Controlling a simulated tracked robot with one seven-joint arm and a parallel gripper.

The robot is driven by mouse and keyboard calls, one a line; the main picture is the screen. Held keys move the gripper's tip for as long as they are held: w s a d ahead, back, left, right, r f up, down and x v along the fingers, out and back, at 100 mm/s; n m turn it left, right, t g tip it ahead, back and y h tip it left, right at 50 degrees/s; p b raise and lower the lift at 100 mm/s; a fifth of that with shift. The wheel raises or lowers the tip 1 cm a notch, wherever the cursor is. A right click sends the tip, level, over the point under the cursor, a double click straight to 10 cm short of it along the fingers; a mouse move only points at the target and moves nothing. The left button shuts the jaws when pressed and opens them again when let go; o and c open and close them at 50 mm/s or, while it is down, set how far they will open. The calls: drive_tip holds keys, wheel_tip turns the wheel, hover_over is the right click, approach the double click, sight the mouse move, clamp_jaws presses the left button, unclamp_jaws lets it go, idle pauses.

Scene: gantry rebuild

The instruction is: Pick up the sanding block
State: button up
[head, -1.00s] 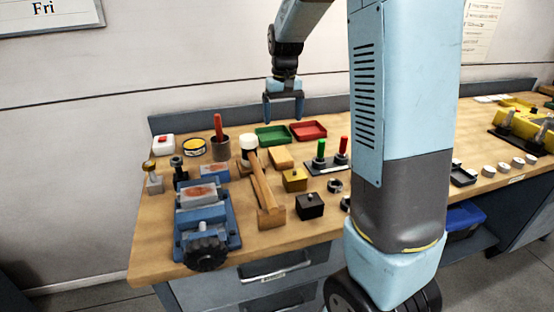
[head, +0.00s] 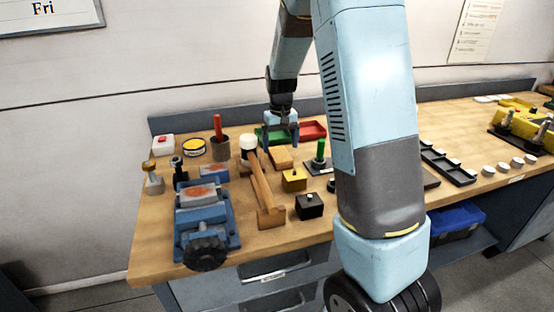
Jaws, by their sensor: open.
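The tan block (head: 281,158), which looks like the sanding block, lies on the wooden bench behind the yellow cube and just right of the mallet. My gripper (head: 281,146) is open, pointing down, with its fingers spread to either side above and just behind the block's far end. It holds nothing. I cannot tell the exact height of the fingertips above the bench. The gripper partly hides the green tray behind it.
Green (head: 262,132) and red (head: 313,130) trays lie behind. A blue vise (head: 206,225) is at front left.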

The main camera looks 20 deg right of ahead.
sight(280, 153)
drive_tip(key=shift+f, duration=2.3)
drive_tip(key=shift+c, duration=0.2)
drive_tip(key=c, duration=1)
wheel_tip(280, 153, up, 10)
drive_tip(key=shift+r, duration=0.1)
